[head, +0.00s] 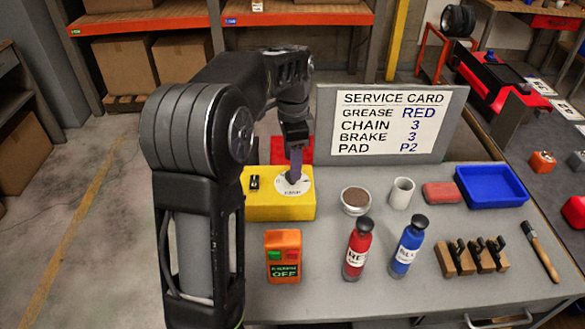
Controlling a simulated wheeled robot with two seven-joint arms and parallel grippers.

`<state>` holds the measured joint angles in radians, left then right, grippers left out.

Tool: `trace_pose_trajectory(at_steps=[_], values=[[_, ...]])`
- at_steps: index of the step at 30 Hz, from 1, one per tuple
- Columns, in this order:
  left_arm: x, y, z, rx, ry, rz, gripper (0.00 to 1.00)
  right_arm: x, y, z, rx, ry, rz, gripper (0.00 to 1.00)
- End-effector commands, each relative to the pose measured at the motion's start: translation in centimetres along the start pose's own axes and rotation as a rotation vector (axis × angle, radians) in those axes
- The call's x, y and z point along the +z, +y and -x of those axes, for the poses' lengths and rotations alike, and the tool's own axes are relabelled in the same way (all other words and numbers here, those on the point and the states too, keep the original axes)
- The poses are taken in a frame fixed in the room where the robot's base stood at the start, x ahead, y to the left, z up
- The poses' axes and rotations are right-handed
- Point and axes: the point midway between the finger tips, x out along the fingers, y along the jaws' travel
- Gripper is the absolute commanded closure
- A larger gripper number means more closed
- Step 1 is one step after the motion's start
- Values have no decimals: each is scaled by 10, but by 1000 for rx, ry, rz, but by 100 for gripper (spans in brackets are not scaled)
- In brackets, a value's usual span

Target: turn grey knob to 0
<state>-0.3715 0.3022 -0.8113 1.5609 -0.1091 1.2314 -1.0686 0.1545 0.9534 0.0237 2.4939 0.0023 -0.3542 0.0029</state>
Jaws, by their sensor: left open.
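A yellow box (280,207) stands on the grey table, partly hidden behind my left arm. On its top is a white round dial (304,189) with small marks too small to read. The grey knob (291,179) is at the dial's middle, mostly covered by my gripper. My left gripper (294,172) points down right over the knob, with its fingertips at it. The fingers are open; I cannot tell whether they touch the knob. The knob's pointer setting cannot be read. My right gripper is not in view.
A service card board (390,122) stands behind the box. An orange device (283,256), red bottle (357,249) and blue bottle (408,246) stand in front. A bowl (355,200), white cup (401,192), blue tray (492,186), wooden blocks (470,257) and brush (540,251) lie to the right.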

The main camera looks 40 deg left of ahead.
Motion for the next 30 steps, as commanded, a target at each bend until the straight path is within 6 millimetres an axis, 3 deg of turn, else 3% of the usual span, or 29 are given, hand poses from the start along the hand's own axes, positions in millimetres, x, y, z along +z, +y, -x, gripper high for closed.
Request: trace_pose_trajectory(at_steps=[7, 17, 30], values=[[0, 0, -30, 1, -1, 1, 44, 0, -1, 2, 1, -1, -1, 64], [0, 0, -34, 0, 0, 0, 45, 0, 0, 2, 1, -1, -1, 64], [0, 0, -34, 0, 0, 0, 81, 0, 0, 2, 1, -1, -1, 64]])
